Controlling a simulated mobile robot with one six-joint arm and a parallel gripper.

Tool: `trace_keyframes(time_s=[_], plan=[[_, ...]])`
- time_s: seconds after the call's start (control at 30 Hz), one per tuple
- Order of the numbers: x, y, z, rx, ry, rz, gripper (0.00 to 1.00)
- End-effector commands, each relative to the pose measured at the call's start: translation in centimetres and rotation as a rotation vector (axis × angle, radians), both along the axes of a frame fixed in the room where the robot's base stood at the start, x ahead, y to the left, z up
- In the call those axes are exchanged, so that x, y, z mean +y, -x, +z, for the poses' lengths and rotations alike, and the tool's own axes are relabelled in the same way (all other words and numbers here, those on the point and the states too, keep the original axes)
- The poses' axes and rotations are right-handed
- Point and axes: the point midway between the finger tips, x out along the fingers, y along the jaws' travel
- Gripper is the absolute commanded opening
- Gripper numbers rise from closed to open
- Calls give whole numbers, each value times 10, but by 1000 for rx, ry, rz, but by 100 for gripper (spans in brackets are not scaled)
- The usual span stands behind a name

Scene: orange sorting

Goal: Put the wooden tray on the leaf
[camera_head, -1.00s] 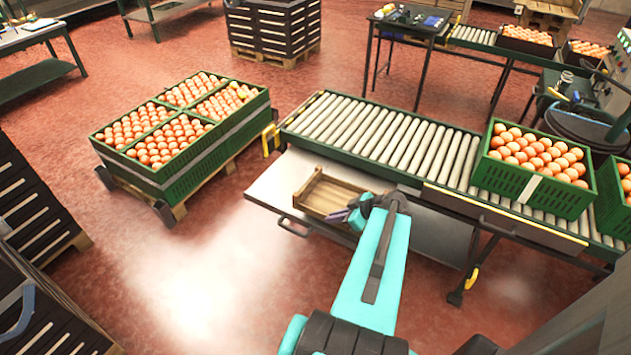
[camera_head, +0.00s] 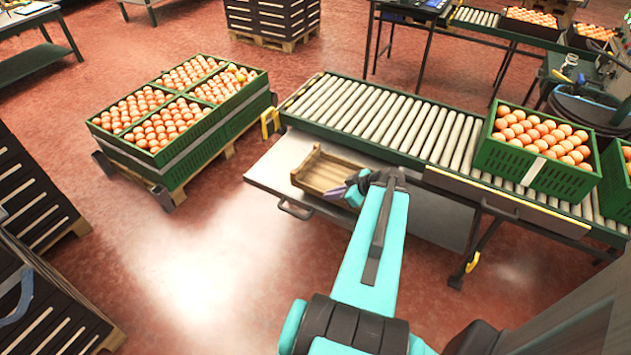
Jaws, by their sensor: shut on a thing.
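The wooden tray (camera_head: 324,174) is a shallow, light-brown open box and looks empty. It shows over the leaf (camera_head: 272,173), a flat grey metal shelf at the near side of the roller conveyor. I cannot tell whether the tray rests on the leaf or is held just above it. My turquoise arm and wrist hide part of the leaf to the right and the tray's right end.
The green-framed roller conveyor (camera_head: 385,118) runs behind the leaf. A green crate of oranges (camera_head: 560,180) stands on its right part. Stacked orange crates (camera_head: 215,153) on a pallet stand to the left. A handle (camera_head: 295,210) juts from the leaf's front. The red floor in front is clear.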

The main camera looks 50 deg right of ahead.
Motion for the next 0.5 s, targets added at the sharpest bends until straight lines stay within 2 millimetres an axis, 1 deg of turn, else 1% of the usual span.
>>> trace_keyframes(time_s=[0.03,0.5], plan=[[-1,-1,-4,-1,2,1,0],[-5,-10,-4,-3,1,3,0]])
